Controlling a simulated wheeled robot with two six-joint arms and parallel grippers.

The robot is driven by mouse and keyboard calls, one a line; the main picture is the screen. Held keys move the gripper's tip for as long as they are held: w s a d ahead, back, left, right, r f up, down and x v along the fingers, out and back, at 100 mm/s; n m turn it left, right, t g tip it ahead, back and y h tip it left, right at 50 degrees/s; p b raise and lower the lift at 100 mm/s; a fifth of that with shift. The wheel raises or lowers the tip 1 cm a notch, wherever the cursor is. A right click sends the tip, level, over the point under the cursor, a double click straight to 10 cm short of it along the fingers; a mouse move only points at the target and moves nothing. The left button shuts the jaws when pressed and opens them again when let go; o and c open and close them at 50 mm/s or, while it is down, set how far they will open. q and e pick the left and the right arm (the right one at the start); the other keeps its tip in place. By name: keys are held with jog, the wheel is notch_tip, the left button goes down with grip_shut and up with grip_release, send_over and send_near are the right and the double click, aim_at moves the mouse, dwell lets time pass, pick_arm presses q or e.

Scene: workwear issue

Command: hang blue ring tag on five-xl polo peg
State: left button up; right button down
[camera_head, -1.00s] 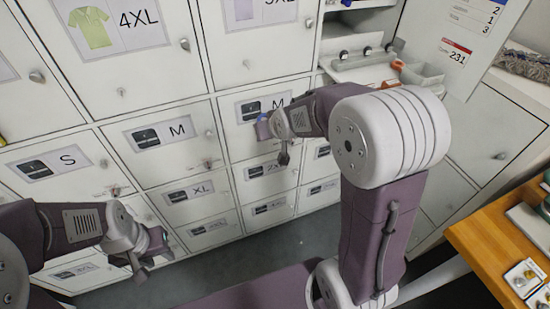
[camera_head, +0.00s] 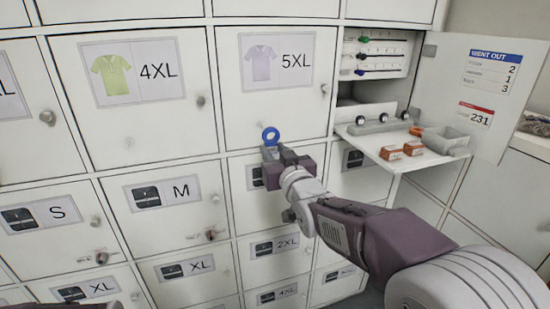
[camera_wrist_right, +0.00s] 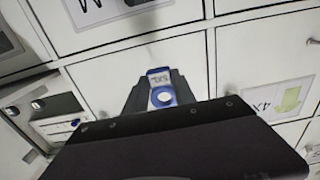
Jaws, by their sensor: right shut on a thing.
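The blue ring tag (camera_head: 270,136) is held by my right gripper (camera_head: 272,153), its round ring standing up above the fingertips. In the right wrist view the blue ring (camera_wrist_right: 162,97) and its label marked 5XL (camera_wrist_right: 158,78) show between the fingers. The 5XL polo door (camera_head: 235,110) is white with a lilac polo picture. The ring appears in front of the lower part of this door. Its peg cannot be made out, and I cannot tell whether the ring touches it. My left gripper's fingers are out of view; only a bit of my left arm shows at the bottom left.
The 4XL polo door (camera_head: 150,125) with a green shirt picture is to the left. Below are doors marked S, M, XL and 2XL. On the right, an open compartment has a fold-down shelf (camera_head: 385,160) carrying small orange boxes (camera_head: 391,153) and a grey bin (camera_head: 445,141).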

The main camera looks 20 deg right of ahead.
jog(key=shift+w+f+p, duration=0.2)
jog(key=shift+w+p, duration=0.35)
jog(key=shift+w, duration=1.35)
jog(key=w, duration=0.4)
jog(key=shift+w+a+f+p, duration=0.15)
jog(key=shift+w+f+p, duration=0.15)
jog(key=shift+f+p, duration=0.05)
jog(key=c, duration=0.9)
grip_release()
jog(key=shift+c, duration=0.2)
